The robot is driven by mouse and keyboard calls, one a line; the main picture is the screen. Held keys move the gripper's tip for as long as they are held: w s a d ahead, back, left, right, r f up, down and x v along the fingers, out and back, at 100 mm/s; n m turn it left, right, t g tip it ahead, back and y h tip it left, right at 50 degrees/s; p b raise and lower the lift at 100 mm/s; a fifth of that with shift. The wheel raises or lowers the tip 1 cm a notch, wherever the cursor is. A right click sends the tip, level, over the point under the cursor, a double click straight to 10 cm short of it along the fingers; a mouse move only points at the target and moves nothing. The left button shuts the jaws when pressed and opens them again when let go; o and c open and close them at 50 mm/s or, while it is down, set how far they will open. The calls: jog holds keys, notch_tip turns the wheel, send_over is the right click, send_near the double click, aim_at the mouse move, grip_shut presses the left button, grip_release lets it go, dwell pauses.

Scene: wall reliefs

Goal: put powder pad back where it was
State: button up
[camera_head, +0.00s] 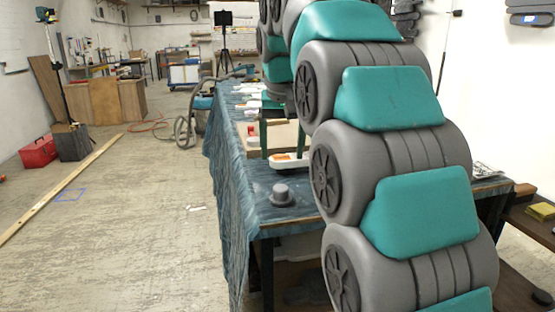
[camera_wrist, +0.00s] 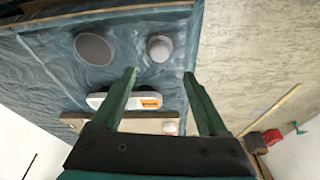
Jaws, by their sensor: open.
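My gripper (camera_wrist: 160,76) is open, with nothing between its green fingers, above the blue-cloth table (camera_wrist: 60,75). In the wrist view a wide grey disc (camera_wrist: 95,48) lies beyond the left fingertip. A smaller grey round piece (camera_wrist: 160,47) lies beyond the gap. I cannot tell for sure which of these is the powder pad. In the head view the smaller piece (camera_head: 283,194) looks like a short cylinder with a brim, near the table's front left corner. My arm hides the right part of the table there. My green fingers (camera_head: 283,150) show behind it.
A white-and-orange device (camera_wrist: 125,101) lies on the table near the left finger, beside a beige tray or board (camera_wrist: 120,124). More white-and-orange items (camera_head: 250,104) lie farther back. The floor left of the table (camera_head: 140,220) is mostly clear; a red toolbox (camera_head: 38,152) stands far left.

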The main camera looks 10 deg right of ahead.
jog(key=shift+s+r, duration=0.2)
jog(key=shift+r, duration=0.25)
jog(key=s+f+n+g, duration=0.1)
jog(key=s+f+g, duration=0.1)
jog(key=s+f, duration=1.2)
jog(key=s+f+n+g, duration=0.1)
jog(key=s+f+g, duration=0.2)
jog(key=s+f, duration=1.2)
jog(key=s, duration=0.5)
jog(key=shift+a+f+y, duration=0.2)
jog(key=shift+f+y, duration=0.05)
jog(key=shift+y, duration=0.05)
